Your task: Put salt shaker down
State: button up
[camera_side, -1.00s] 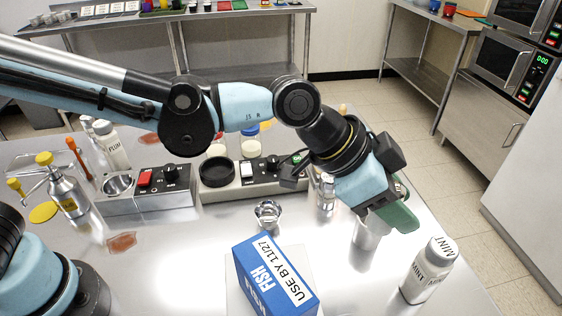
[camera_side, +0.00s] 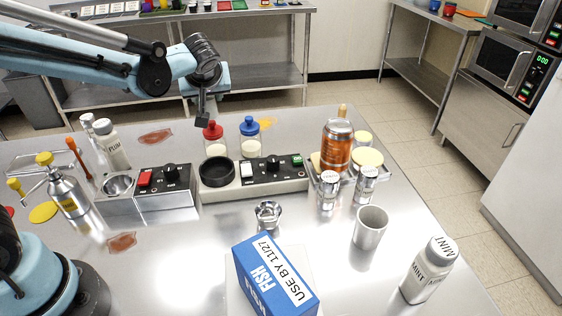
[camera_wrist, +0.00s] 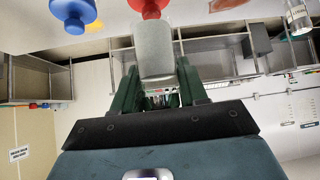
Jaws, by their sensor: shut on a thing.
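In the side view a red-lidded jar (camera_side: 215,143) stands below my wrist. Two small silver-topped shakers (camera_side: 328,186) (camera_side: 367,182) stand right of centre, their lettering too small to read.
A blue-lidded jar (camera_side: 250,142) stands beside the red-lidded one, behind the control boxes (camera_side: 277,178).

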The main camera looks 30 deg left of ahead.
jog(key=s+a+r+n+g+y, duration=0.15)
jog(key=s+a+n+g, duration=0.3)
jog(key=a, duration=0.45)
jog(key=s+a+r+n+g, duration=0.2)
jog(key=s+a+n+g, duration=0.15)
jog(key=a+n, duration=0.35)
jog(key=shift+m+t, duration=0.3)
jog(key=shift+m, duration=0.35)
jog(key=x, duration=0.6)
jog(key=s+x, duration=0.1)
jog(key=x, duration=0.5)
jog(key=r+x, duration=0.1)
jog(key=x, duration=0.5)
jog(key=shift+s+a+f, duration=0.1)
jog(key=shift+s+a, duration=0.15)
jog(key=shift+a, duration=0.2)
jog(key=shift+f, duration=1.9)
jog(key=o, duration=1.2)
jog(key=shift+f, duration=0.1)
